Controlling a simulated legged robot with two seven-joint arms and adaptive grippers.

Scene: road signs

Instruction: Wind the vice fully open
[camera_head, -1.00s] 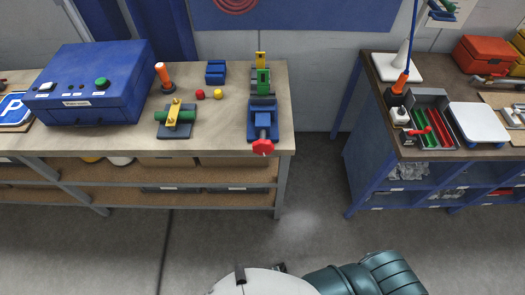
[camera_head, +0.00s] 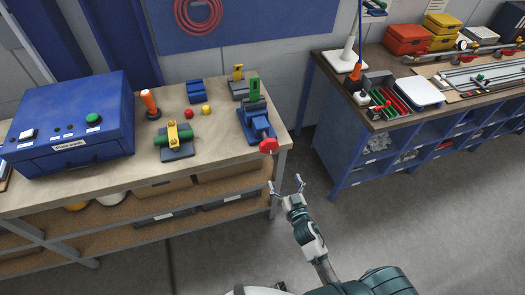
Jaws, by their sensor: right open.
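The blue vice (camera_head: 256,122) stands at the right end of the wooden workbench (camera_head: 215,160). Its red handwheel (camera_head: 268,145) faces the front edge. A green upright piece (camera_head: 254,90) shows at the vice's jaws; whether it is clamped I cannot tell. My right gripper (camera_head: 286,184) is open and empty, in front of and below the handwheel, apart from it. My left gripper is not in view.
A blue control box (camera_head: 70,122) with a green button fills the bench's left part. A green cylinder on a fixture (camera_head: 176,138), an orange-handled tool (camera_head: 150,103), red and yellow balls and a blue block (camera_head: 196,92) stand between. A second bench (camera_head: 385,122) is at right.

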